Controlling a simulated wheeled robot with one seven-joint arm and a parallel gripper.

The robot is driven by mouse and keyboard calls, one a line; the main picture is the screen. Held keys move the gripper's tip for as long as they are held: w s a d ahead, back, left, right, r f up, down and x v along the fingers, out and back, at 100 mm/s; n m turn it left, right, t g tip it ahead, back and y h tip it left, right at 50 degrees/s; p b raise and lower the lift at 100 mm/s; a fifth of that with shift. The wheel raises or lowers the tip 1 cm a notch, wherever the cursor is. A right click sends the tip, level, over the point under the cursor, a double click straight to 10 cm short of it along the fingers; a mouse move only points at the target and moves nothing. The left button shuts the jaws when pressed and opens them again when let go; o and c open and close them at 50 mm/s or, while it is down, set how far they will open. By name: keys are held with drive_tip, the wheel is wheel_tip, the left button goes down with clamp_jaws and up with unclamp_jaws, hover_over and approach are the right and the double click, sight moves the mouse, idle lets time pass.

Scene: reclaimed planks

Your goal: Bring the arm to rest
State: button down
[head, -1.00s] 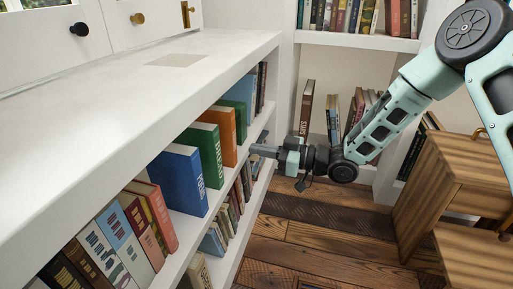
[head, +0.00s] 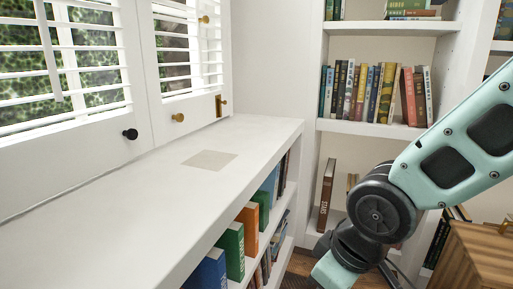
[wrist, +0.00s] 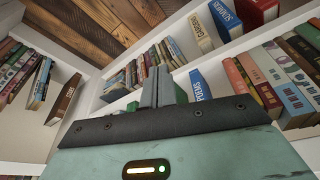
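My gripper (wrist: 165,88) shows in the wrist view, its two grey fingers together with nothing visible between them. In the head view my arm is folded at the right, and the fingers are out of frame below the bottom edge. The wrist view shows bookshelves around the gripper, with the plank floor (wrist: 110,20) at the top of the picture. No book is seen touching the fingers.
A white counter (head: 150,185) runs along the left under shuttered windows (head: 60,75). Books, including a green one (head: 231,250) and an orange one (head: 249,228), stand on the shelf below. A tall bookcase (head: 370,130) stands behind. A wooden cabinet (head: 480,255) is at lower right.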

drive_tip(key=s+d+r+m+g+h+p, duration=0.1)
drive_tip(key=s+d+r+g+p, duration=0.2)
drive_tip(key=s, duration=0.7)
wheel_tip(320, 180, up, 39)
drive_tip(key=p, duration=3.6)
drive_tip(key=shift+s, duration=0.25)
drive_tip(key=shift+f, duration=0.1)
